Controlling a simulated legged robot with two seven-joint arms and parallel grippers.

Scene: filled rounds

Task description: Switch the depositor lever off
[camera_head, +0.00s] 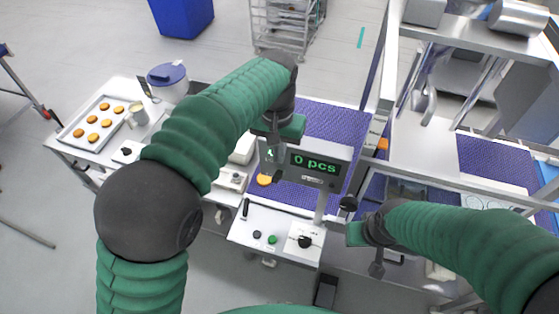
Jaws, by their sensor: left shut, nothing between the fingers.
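A white control panel (270,229) stands in front of me with small black and green buttons and a black knob (304,241). A short black lever (245,208) stands at its left edge, and a black ball-shaped handle (347,204) shows to its upper right. I cannot tell which one is the depositor lever. My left gripper (277,172) is shut and empty, pointing down in front of the left end of the display, above and behind the panel. My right gripper (376,268) hangs to the right of the panel, below the ball-shaped handle; its finger opening cannot be made out.
A display (318,164) reading "0 pcs" stands on a post behind the panel. A tray (78,122) of several round pieces lies on the left table. Metal framing stands at right.

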